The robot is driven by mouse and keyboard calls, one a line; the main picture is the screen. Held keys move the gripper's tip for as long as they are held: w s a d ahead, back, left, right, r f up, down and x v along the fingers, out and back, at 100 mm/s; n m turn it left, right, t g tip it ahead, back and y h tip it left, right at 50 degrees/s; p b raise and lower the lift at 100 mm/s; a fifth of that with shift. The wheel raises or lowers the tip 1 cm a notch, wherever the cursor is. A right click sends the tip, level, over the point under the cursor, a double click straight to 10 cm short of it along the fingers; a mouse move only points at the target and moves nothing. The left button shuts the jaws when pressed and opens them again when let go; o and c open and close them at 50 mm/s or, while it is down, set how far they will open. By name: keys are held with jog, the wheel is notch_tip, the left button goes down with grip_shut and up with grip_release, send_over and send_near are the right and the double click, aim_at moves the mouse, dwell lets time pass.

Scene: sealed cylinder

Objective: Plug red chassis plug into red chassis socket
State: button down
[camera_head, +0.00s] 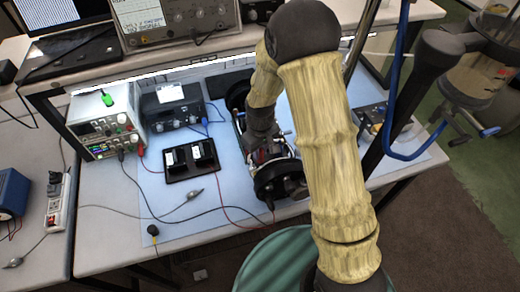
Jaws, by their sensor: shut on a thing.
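My gripper (263,150) is low over the wheeled chassis (282,170), at the end of my arm, which comes down from the upper right. It is shut on a small red piece, which I take to be the red chassis plug; the fingertips are small and partly hidden. A thin red lead (232,205) runs across the mat to the near side of the chassis by its dark wheel. The red chassis socket cannot be made out among the chassis parts, and my arm covers the area to the right.
A power supply (104,124) with a green item on top stands at the left of the bench. A dark instrument (176,108) and a black tray with two modules (190,160) are left of the chassis. Loose leads cross the blue mat (165,218). A green bin (272,262) stands in front.

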jog(key=shift+w+f, duration=0.1)
jog(key=shift+f, duration=0.3)
jog(key=shift+f+b, duration=0.15)
jog(key=shift+b, duration=0.25)
jog(key=c, duration=1.2)
grip_release()
jog(key=shift+s, duration=0.2)
jog(key=shift+w+r, duration=0.15)
jog(key=shift+r, duration=0.25)
notch_tip(320, 180, up, 17)
jog(key=b, duration=0.4)
jog(key=shift+s+f, duration=0.2)
